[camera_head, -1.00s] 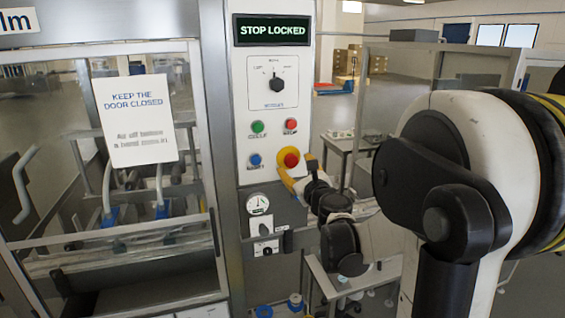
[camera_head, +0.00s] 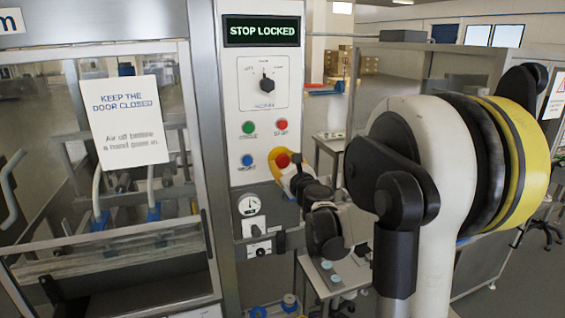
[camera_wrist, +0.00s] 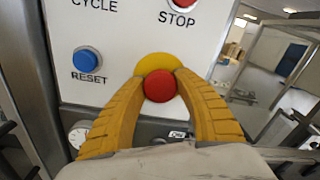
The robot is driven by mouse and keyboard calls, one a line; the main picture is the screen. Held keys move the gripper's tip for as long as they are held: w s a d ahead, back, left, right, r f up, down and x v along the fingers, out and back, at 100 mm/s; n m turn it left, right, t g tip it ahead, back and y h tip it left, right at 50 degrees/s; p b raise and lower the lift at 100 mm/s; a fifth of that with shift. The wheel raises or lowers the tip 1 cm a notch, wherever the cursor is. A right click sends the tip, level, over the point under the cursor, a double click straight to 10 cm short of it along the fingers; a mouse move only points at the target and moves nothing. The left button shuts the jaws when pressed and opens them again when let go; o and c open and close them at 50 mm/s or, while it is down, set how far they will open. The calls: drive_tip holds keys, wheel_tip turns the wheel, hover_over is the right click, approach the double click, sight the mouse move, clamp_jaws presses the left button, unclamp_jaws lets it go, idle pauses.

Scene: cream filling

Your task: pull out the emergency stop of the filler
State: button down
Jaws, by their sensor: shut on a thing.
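The emergency stop is a red mushroom button (camera_head: 283,160) on a yellow round base, low on the filler's white control panel (camera_head: 238,100). In the wrist view the red button (camera_wrist: 160,86) sits between the two yellow fingers of my gripper (camera_wrist: 160,82), in front of the yellow disc (camera_wrist: 158,62). The fingers close in on both sides of the button, touching it. In the head view my gripper (camera_head: 291,172) reaches the button from the lower right, and its fingers partly cover the base. The display (camera_head: 261,31) above reads STOP LOCKED.
A green button (camera_head: 248,127), a red stop button (camera_head: 282,125) and a blue reset button (camera_head: 248,160) surround the emergency stop closely. A selector knob (camera_head: 266,84) is above, a gauge (camera_head: 249,205) below. A glazed door (camera_head: 120,244) with a paper sign (camera_head: 124,122) stands left.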

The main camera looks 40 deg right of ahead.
drive_tip(key=shift+s+a, duration=0.2)
drive_tip(key=shift+s, duration=0.5)
drive_tip(key=c, duration=0.9)
unclamp_jaws()
drive_tip(key=shift+o, duration=0.2)
drive_tip(key=v, duration=1.2)
